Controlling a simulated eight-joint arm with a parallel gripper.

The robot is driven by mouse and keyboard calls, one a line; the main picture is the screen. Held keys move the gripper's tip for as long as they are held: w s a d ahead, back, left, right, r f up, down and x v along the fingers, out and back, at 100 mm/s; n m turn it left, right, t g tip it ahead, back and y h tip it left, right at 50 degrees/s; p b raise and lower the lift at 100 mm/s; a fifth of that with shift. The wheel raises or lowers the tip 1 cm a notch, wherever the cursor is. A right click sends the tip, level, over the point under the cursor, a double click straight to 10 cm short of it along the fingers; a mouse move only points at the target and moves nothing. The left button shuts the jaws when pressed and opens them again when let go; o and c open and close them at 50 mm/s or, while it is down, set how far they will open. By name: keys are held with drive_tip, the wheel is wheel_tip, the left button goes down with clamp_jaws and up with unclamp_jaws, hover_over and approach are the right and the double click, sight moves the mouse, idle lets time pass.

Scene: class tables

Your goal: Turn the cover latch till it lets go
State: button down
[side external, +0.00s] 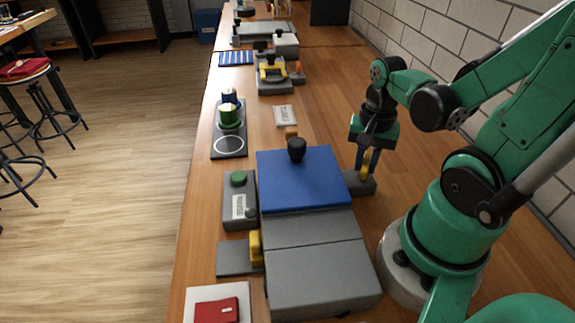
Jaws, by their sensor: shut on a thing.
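A blue cover (302,184) with a black knob (297,150) lies flat on a grey box (318,272) in the side external view. A yellow latch (364,172) stands on a small grey block (362,184) at the cover's right edge. My gripper (367,163) points down at this latch, and its dark fingers are shut on it. The fingers partly hide the latch, so its exact turn is hard to tell. Another yellow piece (256,246) stands at the box's left side, apart from my gripper.
A grey box with a green button (238,178) stands left of the cover. A green cup (230,115) stands on a dark plate behind it. A red object (216,310) lies at the front left. Bare wooden tabletop (325,115) shows behind the cover.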

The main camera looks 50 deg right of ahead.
sight(367, 160)
drive_tip(key=shift+n, duration=2.2)
drive_tip(key=c, duration=0.8)
unclamp_jaws()
drive_tip(key=shift+r, duration=2.85)
